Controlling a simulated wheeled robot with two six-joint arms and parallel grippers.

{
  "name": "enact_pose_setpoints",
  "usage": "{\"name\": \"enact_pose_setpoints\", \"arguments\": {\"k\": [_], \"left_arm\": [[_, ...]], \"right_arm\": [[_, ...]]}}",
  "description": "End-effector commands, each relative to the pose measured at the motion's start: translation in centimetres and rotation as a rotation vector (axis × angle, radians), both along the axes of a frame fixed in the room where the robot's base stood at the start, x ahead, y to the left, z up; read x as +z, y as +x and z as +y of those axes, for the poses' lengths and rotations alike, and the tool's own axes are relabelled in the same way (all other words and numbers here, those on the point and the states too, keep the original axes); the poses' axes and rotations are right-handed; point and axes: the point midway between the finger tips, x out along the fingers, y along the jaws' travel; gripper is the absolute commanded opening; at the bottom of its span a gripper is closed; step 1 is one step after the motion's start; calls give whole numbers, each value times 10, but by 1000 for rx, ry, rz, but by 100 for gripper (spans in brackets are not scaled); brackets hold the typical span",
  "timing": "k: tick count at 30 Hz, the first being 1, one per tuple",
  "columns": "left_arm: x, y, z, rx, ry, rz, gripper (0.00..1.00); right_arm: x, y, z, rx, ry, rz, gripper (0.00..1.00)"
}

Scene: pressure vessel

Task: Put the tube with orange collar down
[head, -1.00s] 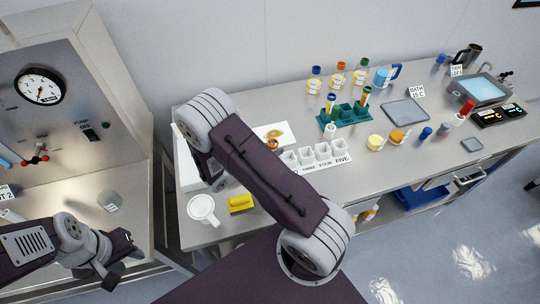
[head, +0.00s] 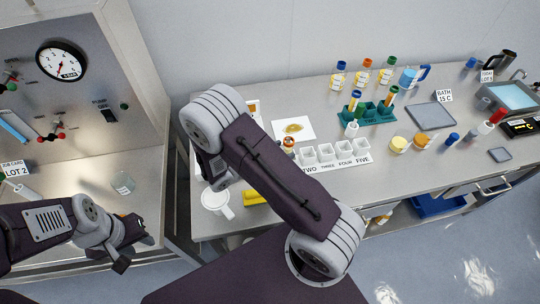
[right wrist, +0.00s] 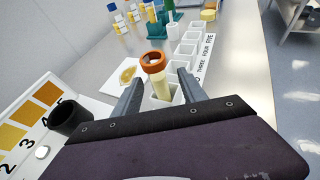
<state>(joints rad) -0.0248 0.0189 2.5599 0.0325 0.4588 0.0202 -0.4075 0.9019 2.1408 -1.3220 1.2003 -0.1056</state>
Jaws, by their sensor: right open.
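The tube with the orange collar (right wrist: 154,68) stands in the nearest square white well of the numbered rack (right wrist: 186,52) in the right wrist view. It holds yellowish liquid. My right gripper (right wrist: 159,94) is open, with one finger on each side of the tube and gaps showing. In the head view the collar (head: 289,142) shows at the left end of the rack, left of the well marked TWO; my right arm hides that gripper. My left gripper (head: 128,250) is over the left bench, away from the tube; its jaw opening is unclear.
A white mug (head: 215,201) and yellow block (head: 254,197) are near the bench front. A teal rack (head: 369,114) with tubes stands behind the numbered rack. A colour chart (right wrist: 35,115) and dark cup (right wrist: 70,117) are left of the right gripper.

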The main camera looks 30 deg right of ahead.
Motion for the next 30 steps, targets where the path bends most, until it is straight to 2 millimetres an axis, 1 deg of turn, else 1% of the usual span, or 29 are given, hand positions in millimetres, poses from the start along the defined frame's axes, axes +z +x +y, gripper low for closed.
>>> {"name": "enact_pose_setpoints", "arguments": {"k": [1, 3, 6, 9, 13, 17, 19, 20, 21, 23, 24, 26, 27, 30], "left_arm": [[-4, 0, 0, 0, 0, 0, 36], [-7, 0, 0, 0, 0, 0, 36], [-10, 0, 0, 0, 0, 0, 36], [-11, 0, 0, 0, 0, 0, 36], [-12, 0, 0, 0, 0, 0, 36], [-12, 0, 0, 0, 0, 0, 36], [-11, 0, 0, 0, 0, 0, 36], [-11, 0, 0, 0, 0, 0, 36], [-11, 0, 0, 0, 0, 0, 36], [-11, 0, 0, 0, 0, 0, 36], [-11, 0, 0, 0, 0, 0, 36], [-12, 0, 0, 0, 0, 0, 36], [-12, 0, 0, 0, 0, 0, 36], [-12, 0, 0, 0, 0, 0, 36]], "right_arm": [[2, -1, 11, 5, 1, -5, 49], [8, -4, 26, 5, 3, -5, 49], [17, -8, 45, 5, 3, -4, 49], [23, -11, 58, 3, 1, -2, 49], [28, -13, 67, 1, 0, 0, 49], [29, -17, 66, -17, 12, -2, 49], [26, -35, 57, -130, 102, -27, 49], [23, -49, 52, -220, 174, -50, 49], [18, -72, 50, -373, 294, -100, 49], [10, -103, 58, -635, 498, -215, 49], [6, -115, 69, -807, 627, -311, 49], [6, -122, 86, -1044, 796, -469, 49], [9, -119, 95, -1177, 889, -576, 49], [19, -106, 107, -1416, 1049, -796, 49]]}}
